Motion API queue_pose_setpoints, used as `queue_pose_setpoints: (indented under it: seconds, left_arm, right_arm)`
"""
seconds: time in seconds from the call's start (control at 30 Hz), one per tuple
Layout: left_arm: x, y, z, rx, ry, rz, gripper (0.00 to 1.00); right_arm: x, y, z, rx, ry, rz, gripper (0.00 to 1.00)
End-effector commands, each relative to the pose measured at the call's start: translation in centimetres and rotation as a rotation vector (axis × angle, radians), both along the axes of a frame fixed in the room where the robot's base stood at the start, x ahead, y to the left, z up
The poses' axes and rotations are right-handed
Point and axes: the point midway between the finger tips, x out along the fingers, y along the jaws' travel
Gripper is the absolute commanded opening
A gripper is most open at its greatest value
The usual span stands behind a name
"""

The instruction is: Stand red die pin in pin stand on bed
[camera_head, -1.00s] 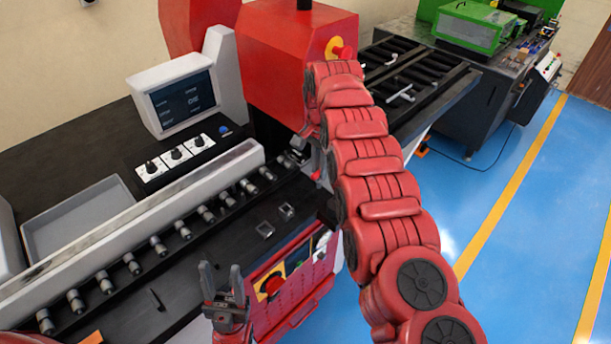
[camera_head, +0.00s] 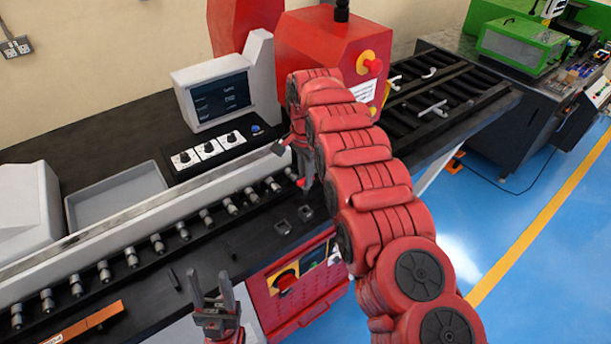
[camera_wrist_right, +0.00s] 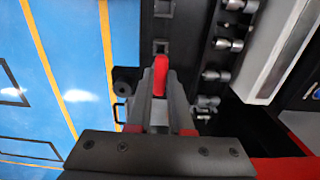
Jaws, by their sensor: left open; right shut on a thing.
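The red die pin (camera_wrist_right: 160,75) is held between the fingers of my right gripper (camera_wrist_right: 160,100) in the right wrist view. Its red end also shows small below the right gripper (camera_head: 298,165) in the head view, above the dark bed (camera_head: 255,255). Two small square sockets sit on the bed, one here (camera_head: 283,227) and one here (camera_head: 305,213); I cannot tell for sure which is the pin stand. The pin is apart from both in the head view. My left gripper (camera_head: 213,292) is open and empty, fingers up, at the bed's front edge.
A row of grey rollers (camera_head: 183,231) runs along the bed before a pale rail (camera_head: 130,222). An orange-brown bar (camera_head: 92,322) lies at the lower left. A red machine housing (camera_head: 318,55) and a screen (camera_head: 220,98) stand behind. A roller table (camera_head: 440,100) extends right.

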Motion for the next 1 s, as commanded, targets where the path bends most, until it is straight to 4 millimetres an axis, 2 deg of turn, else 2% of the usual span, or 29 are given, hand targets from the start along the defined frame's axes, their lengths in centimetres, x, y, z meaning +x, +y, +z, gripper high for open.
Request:
queue_pose_setpoints:
  seconds: [0.03,0.6,1.0]
  left_arm:
    - [0.0,0.0,-0.7,0.0,0.0,0.0,0.5]
    - [0.0,0.0,-3.2,0.0,0.0,0.0,0.5]
    - [0.0,0.0,-3.2,0.0,0.0,0.0,0.5]
  right_arm:
    - [0.0,0.0,-0.3,0.001,-0.001,0.0,0.0]
    - [0.0,0.1,-5.5,0.001,-0.002,0.001,0.0]
    - [0.0,0.0,-5.8,0.001,-0.002,0.001,0.0]
